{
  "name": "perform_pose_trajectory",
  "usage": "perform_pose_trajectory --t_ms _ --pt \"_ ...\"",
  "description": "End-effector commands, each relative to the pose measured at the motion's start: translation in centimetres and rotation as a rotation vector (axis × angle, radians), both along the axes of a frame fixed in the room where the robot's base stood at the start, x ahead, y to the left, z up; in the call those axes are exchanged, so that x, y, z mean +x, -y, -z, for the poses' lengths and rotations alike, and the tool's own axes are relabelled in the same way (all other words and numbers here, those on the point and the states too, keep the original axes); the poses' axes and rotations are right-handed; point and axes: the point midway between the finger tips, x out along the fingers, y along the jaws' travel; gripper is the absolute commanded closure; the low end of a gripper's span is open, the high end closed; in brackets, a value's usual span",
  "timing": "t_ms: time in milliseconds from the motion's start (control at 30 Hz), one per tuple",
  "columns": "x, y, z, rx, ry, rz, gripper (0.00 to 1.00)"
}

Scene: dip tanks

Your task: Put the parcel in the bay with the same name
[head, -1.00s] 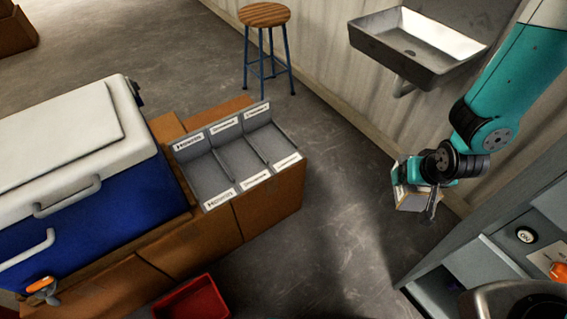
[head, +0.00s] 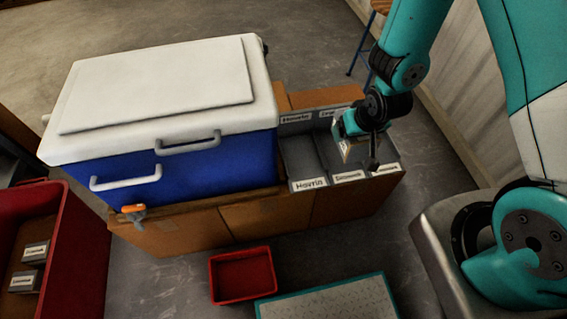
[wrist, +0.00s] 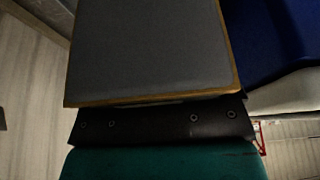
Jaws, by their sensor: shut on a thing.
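My gripper (head: 354,145) is shut on the parcel (head: 343,152), a small box. In the wrist view the parcel (wrist: 150,50) shows a plain grey face with tan edges. No name on it can be read. A grey rack (head: 300,157) has three bays side by side, with white labels at front and back. In the head view the parcel and gripper overlap the middle and right bays. I cannot tell the height above them.
A blue cooler with a white lid (head: 165,100) stands directly left of the rack. A red crate (head: 85,240) with labelled grey boxes is at far left. A small red bin (head: 242,276) and a teal-edged mat (head: 330,302) lie on the floor in front. A stool (head: 380,6) stands behind.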

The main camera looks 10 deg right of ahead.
Motion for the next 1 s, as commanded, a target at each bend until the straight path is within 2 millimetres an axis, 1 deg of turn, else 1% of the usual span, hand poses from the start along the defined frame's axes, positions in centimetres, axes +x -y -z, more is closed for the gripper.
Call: perform_pose_trajectory --t_ms 33,167,300,500,633,800,1000 --pt "0.5 -0.3 1.1 0.002 0.004 -0.017 0.51" --pt "2.2 -1.7 3.7 0.002 0.006 -0.113 0.51" --pt "4.7 -3.8 6.4 0.002 0.009 -0.280 0.51" --pt "8.0 -6.0 8.7 0.001 0.011 -0.558 0.51" --pt "9.8 -7.0 9.6 0.000 0.012 -0.758 0.51" --pt "11.5 -7.8 10.1 -0.002 0.012 -1.042 0.51" --pt "12.5 -8.0 9.9 -0.003 0.009 -1.352 0.51"
